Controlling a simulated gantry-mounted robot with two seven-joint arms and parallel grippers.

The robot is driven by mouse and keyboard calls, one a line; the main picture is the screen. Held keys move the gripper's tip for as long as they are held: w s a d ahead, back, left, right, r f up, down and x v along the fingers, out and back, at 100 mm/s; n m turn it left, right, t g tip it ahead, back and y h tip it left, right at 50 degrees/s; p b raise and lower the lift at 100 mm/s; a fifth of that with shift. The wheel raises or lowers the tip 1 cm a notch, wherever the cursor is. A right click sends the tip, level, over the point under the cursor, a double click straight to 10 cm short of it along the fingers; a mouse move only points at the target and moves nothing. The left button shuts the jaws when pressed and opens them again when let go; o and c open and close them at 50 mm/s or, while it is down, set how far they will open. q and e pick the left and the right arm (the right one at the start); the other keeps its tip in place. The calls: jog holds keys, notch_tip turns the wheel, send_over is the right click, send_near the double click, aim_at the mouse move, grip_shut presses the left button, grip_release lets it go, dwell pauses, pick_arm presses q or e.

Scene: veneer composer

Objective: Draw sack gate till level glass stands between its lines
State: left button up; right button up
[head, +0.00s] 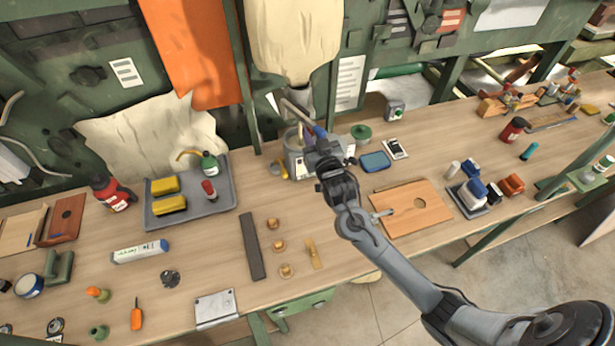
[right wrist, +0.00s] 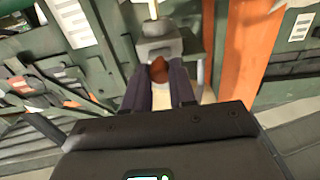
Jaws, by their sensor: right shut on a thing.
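The cream sack (head: 295,40) hangs at the back of the bench, its neck running down into a grey metal outlet. In the right wrist view a grey metal block (right wrist: 160,45), seemingly the gate housing, has a reddish-brown knob (right wrist: 158,70) in front of it. My right gripper (head: 318,134) is at the outlet below the sack, its two dark fingers shut on the knob, as the right wrist view (right wrist: 165,84) shows. A pale upright strip (right wrist: 153,10) rises above the block; I cannot tell a level or lines on it. A grey pot (head: 294,162) stands below, partly hidden. My left gripper is out of view.
A grey tray (head: 220,197) with yellow sponges and bottles lies left of the pot. A wooden board (head: 425,196), a blue dish (head: 376,161) and a green-lidded item (head: 361,132) lie to the right. An orange cloth (head: 188,45) hangs left of the sack.

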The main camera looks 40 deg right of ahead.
dwell(0.4)
jog(key=shift+w, duration=0.2)
jog(key=shift+x, duration=1.1)
jog(key=shift+s, duration=0.1)
jog(key=shift+f, duration=0.1)
jog(key=o, duration=1)
